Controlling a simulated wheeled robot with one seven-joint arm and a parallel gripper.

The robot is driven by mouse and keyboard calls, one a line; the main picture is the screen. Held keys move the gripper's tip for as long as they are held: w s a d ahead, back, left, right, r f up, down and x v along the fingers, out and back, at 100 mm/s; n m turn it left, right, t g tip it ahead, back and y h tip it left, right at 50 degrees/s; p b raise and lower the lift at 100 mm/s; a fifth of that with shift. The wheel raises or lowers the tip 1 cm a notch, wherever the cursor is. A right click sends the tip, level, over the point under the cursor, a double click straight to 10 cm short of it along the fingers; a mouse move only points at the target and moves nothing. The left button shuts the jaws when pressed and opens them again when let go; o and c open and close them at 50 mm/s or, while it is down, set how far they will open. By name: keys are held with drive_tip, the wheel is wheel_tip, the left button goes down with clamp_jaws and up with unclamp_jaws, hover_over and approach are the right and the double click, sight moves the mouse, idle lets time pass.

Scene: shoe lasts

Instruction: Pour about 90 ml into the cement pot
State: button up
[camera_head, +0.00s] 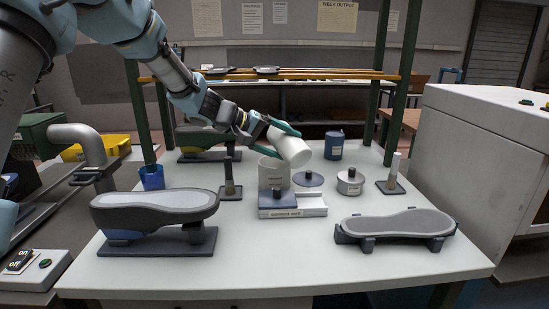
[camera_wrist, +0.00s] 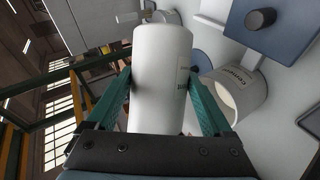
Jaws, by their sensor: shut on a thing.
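My gripper (camera_head: 275,138) is shut on a white cylindrical container (camera_head: 290,146), one finger on each side of it. The container is tilted with its far end down to the right, over and beside the cement pot. It also fills the middle of the wrist view (camera_wrist: 160,80), with part of a label showing. The cement pot (camera_head: 273,173) is a pale upright cylinder on the table. In the wrist view the pot (camera_wrist: 243,92) shows its "Cement" label and pale contents inside. No stream is visible between the two, and the container's mouth is hidden.
A blue disc (camera_head: 308,180), a round tin (camera_head: 350,187) and a blue canister (camera_head: 333,149) are to the right.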

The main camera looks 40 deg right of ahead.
drive_tip(key=shift+w+n+g+p, duration=0.1)
drive_tip(key=shift+n+g+p, duration=0.25)
drive_tip(key=shift+p, duration=0.85)
drive_tip(key=shift+d+r+n+g+p, duration=0.1)
drive_tip(key=shift+r+n+g+p, duration=0.3)
drive_tip(key=shift+g+p, duration=0.2)
idle(0.4)
drive_tip(key=shift+w+f+n+g, duration=0.1)
drive_tip(key=shift+f+n+g, duration=0.05)
drive_tip(key=shift+n+g, duration=0.1)
idle(0.8)
drive_tip(key=shift+s, duration=0.2)
drive_tip(key=shift+s+f+m+t+b, duration=0.4)
drive_tip(key=shift+f+m+t+b, duration=0.25)
drive_tip(key=shift+b, duration=0.45)
drive_tip(key=shift+f+m+t+b, duration=0.1)
drive_tip(key=shift+m+t+b, duration=0.25)
drive_tip(key=shift+b, duration=0.6)
drive_tip(key=shift+w+b, duration=0.15)
drive_tip(key=shift+b, duration=0.45)
drive_tip(key=shift+r+t, duration=0.3)
drive_tip(key=shift+r, duration=0.25)
drive_tip(key=shift+f+m+b, duration=0.2)
drive_tip(key=shift+m+b, duration=0.2)
drive_tip(key=shift+b, duration=0.9)
